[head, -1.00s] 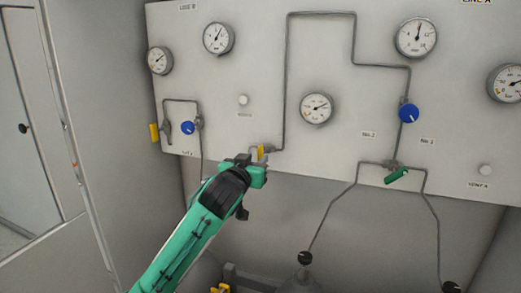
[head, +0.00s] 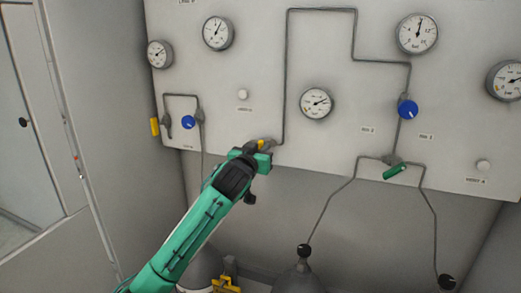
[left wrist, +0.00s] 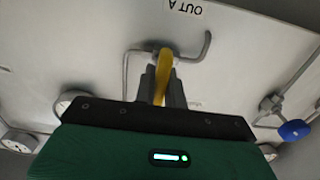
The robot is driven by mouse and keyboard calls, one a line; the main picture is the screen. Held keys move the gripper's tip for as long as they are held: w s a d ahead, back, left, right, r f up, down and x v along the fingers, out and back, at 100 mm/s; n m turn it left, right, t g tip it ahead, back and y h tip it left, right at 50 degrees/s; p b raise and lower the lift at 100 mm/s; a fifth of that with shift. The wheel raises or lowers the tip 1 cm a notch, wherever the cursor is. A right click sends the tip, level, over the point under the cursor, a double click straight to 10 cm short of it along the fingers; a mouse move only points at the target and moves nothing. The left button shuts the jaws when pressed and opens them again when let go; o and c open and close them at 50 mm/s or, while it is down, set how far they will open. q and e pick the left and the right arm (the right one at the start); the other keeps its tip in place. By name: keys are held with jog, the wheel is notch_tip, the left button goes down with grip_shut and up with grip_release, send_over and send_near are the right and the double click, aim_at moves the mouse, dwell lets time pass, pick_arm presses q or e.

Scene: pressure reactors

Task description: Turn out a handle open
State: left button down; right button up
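The yellow OUT A handle (head: 264,143) is at the lower edge of the grey panel, on a thin pipe. It also shows in the left wrist view (left wrist: 163,62), below the upside-down OUT A label (left wrist: 183,8). My left gripper (head: 258,153) reaches up to it from the lower left. In the left wrist view the two grey fingers stand on both sides of the yellow handle, close against it, and look shut on it. The gripper hides part of the handle in the head view. My right gripper is not in view.
The panel (head: 240,70) carries several gauges, blue knobs (head: 408,108) (head: 188,122), a green handle (head: 395,172) and another yellow handle (head: 155,127) at its left edge. Pipes run down to dark-topped vessels (head: 298,278) below. Open space lies under the panel.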

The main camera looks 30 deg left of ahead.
pick_arm(q)
jog(key=shift+n, duration=1)
jog(key=n, duration=0.2)
jog(key=shift+a+n, duration=0.1)
jog(key=shift+n, duration=0.2)
jog(key=n+p, duration=0.1)
jog(key=n, duration=0.3)
jog(key=shift+a+p, duration=0.1)
jog(key=shift+p, duration=0.3)
jog(key=n+p, duration=0.2)
jog(key=n, duration=0.3)
jog(key=shift+a+f+n+p, duration=0.15)
jog(key=shift+n+p, duration=0.55)
jog(key=shift+n, duration=0.35)
jog(key=shift+d+f+n+p, duration=0.1)
jog(key=shift+n+p, duration=0.6)
jog(key=shift+n, duration=0.35)
jog(key=shift+s, duration=0.1)
jog(key=shift+f, duration=0.1)
jog(key=c, duration=1.5)
grip_release()
jog(key=shift+a, duration=0.1)
